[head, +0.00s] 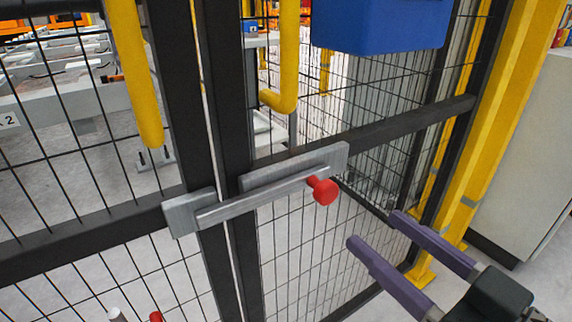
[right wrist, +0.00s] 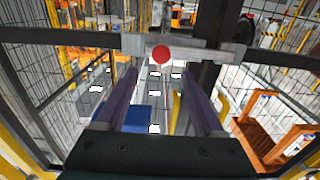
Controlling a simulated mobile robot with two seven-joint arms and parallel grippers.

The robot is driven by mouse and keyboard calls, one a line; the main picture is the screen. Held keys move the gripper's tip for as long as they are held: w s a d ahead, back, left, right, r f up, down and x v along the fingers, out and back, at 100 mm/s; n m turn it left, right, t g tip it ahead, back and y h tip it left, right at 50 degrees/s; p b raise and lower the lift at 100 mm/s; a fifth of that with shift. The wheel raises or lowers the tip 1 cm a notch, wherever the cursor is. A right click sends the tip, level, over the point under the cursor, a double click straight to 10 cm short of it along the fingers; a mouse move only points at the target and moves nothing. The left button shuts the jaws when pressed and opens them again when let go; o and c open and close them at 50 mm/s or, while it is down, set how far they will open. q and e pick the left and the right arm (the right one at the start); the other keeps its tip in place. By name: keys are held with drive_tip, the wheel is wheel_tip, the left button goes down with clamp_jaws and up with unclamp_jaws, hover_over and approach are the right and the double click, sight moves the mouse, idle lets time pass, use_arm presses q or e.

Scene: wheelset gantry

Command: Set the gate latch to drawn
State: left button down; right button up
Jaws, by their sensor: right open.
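The gate latch is a grey flat bolt (head: 262,196) on a grey backing plate (head: 335,156), with a red knob (head: 323,190) near its right end. The bolt crosses the gap between two dark gate posts, and its left end overlaps a grey keeper plate (head: 180,215). My right gripper (head: 375,229) is open and empty, with its purple fingers apart, below and right of the knob. In the right wrist view the red knob (right wrist: 161,54) shows just beyond the fingertips, between the fingers, apart from them. My left gripper is not in view.
Yellow vertical handles (head: 288,60) stand on both gate leaves above the latch. A blue box (head: 380,25) is at the upper right. Dark mesh panels surround the latch. A yellow post (head: 500,120) and a pale cabinet (head: 530,150) stand at the right.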

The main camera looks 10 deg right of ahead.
sight(331, 194)
drive_tip(key=b+x, duration=0.1)
drive_tip(key=x, duration=0.8)
drive_tip(key=shift+s+a+b, duration=0.1)
drive_tip(key=shift+b, duration=0.3)
drive_tip(key=c, duration=1)
clamp_jaws()
